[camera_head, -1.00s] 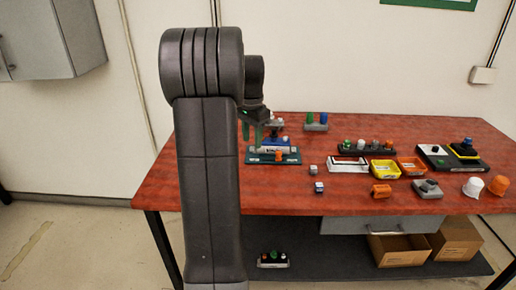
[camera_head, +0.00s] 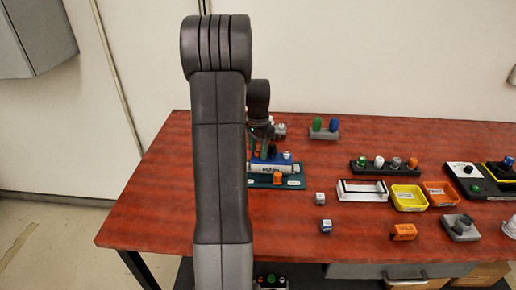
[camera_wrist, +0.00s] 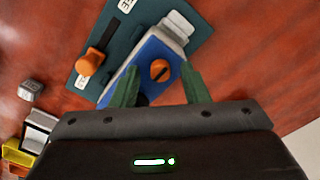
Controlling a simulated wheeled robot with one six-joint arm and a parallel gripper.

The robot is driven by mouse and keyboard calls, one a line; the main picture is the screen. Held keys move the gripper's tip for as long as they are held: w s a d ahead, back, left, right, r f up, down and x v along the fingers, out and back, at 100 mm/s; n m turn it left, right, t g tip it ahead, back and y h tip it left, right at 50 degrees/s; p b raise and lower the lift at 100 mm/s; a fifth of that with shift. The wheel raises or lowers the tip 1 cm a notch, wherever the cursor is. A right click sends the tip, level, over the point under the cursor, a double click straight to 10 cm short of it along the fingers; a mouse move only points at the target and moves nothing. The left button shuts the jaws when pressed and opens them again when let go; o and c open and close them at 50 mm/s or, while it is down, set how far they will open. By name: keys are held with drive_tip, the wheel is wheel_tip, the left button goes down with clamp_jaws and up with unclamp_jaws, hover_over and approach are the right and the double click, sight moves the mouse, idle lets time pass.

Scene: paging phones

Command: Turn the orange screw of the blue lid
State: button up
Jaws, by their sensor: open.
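The blue lid (camera_wrist: 147,52) shows in the wrist view, with the slotted orange screw (camera_wrist: 160,70) on its top. In the head view the blue lid (camera_head: 264,161) is partly hidden by my arm, and I cannot make out the screw there. My gripper (camera_wrist: 160,67) is open, its two green fingers pointing at the lid, one on each side of the screw in the picture. I cannot tell how high the fingertips are above the lid. The gripper also shows in the head view (camera_head: 258,140), mostly behind my arm.
A small cube (camera_head: 320,198), a white tray (camera_head: 361,191) and a yellow bin (camera_head: 408,198) stand to the right. Bare red table (camera_head: 165,200) lies to the left.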

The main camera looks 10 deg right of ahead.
clamp_jaws()
drive_tip(key=n, duration=0.4)
drive_tip(key=shift+n, duration=0.3)
drive_tip(key=n, duration=0.4)
drive_tip(key=shift+n, duration=0.3)
drive_tip(key=n, duration=0.4)
drive_tip(key=shift+a+n, duration=0.1)
drive_tip(key=shift+n, duration=2.2)
